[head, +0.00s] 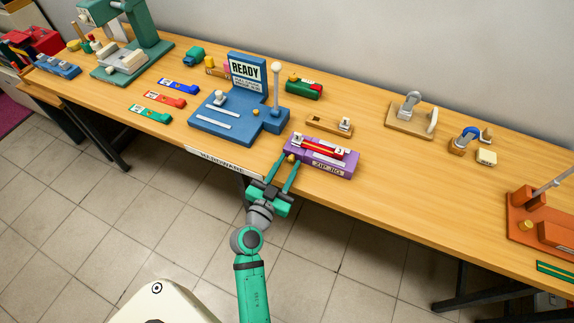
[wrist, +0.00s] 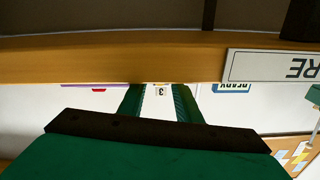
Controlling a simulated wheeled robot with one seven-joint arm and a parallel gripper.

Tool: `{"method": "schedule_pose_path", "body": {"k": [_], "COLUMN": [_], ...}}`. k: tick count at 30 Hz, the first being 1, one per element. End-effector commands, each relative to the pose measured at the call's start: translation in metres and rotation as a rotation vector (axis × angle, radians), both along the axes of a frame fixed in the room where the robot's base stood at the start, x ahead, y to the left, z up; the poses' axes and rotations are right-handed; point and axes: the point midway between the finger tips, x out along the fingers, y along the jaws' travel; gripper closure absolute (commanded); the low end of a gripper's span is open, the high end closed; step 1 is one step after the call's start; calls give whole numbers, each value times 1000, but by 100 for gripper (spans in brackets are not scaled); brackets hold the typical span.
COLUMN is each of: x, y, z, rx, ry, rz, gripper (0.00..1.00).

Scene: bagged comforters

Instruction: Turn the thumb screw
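A purple jig (head: 335,170) sits at the table's front edge in the head view, with a red bar (head: 318,149) on top. A small brass-coloured knob (head: 291,158), which looks like the thumb screw, is at its left end. My gripper (head: 288,161) is open, its two green fingers reaching to that end, on either side of the knob in the picture. I cannot tell whether they touch it. In the wrist view the fingers (wrist: 158,92) stand apart, with a small white tag marked 3 (wrist: 161,91) visible between them. The knob cannot be made out there.
A blue stand with a READY sign (head: 246,72) is just left of the jig. A wooden block (head: 329,125) lies behind it. An orange fixture (head: 530,212) stands far right. The table's front edge (wrist: 110,60) crosses the wrist view. Bare tabletop lies right of the jig.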

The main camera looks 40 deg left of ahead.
Motion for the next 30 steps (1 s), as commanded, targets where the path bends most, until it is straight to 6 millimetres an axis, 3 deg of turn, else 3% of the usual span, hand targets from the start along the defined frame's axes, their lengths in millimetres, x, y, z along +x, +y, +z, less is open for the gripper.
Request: {"method": "schedule_pose_path", "body": {"k": [1,3,4,11,22,30], "x": [0,0,0,0,0,-1], "y": [0,0,0,0,0,0], "z": [0,0,0,0,0,0], "rx": [0,0,0,-34,-327,-383], "ry": [0,0,0,-8,-78,-91], "rz": [0,0,0,0,0,0], "gripper": [83,99,100,100,100,100]}}
